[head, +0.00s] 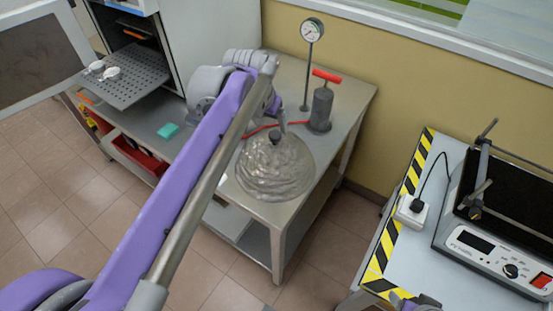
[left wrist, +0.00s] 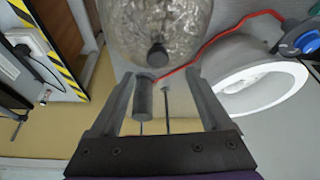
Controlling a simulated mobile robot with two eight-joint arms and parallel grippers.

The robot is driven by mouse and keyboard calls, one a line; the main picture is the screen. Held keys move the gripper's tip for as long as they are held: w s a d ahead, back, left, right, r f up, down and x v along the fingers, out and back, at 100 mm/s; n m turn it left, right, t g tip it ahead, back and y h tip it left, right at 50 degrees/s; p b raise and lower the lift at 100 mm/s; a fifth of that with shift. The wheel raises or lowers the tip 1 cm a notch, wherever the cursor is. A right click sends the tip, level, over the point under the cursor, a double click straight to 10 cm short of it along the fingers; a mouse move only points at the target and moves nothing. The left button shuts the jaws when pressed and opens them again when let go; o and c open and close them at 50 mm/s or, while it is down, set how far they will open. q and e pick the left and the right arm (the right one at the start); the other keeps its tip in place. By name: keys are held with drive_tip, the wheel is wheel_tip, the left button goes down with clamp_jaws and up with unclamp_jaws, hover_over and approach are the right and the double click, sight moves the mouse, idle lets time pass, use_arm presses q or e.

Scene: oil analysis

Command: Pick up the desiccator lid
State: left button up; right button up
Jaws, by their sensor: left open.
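The desiccator lid (head: 272,172) is a clear, ripply glass dome with a dark knob (head: 274,137) on top. It sits on the steel table, and I cannot make out the base beneath it. My left gripper (head: 279,118) is just above and behind the knob, partly hidden by its own arm. In the left wrist view, the lid (left wrist: 155,25) fills the top middle and its knob (left wrist: 157,55) lies between the lines of the two fingers, apart from both. The left gripper (left wrist: 163,78) is open and empty. My right gripper's fingers are not in view.
A grey pump (head: 321,108) with a red handle stands close behind the lid, with a red hose (head: 262,128) beside it. A gauge (head: 313,30) stands on a thin pole. A white round hollow thing (left wrist: 262,75) shows in the left wrist view. A striped-edge table (head: 392,245) is at right.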

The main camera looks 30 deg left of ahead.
sight(275, 135)
use_arm(q)
drive_tip(key=x, duration=0.8)
drive_tip(key=shift+s+d, duration=0.1)
drive_tip(key=shift+d, duration=0.05)
drive_tip(key=shift+c, duration=0.3)
clamp_jaws()
drive_tip(key=shift+r, duration=0.1)
idle(0.8)
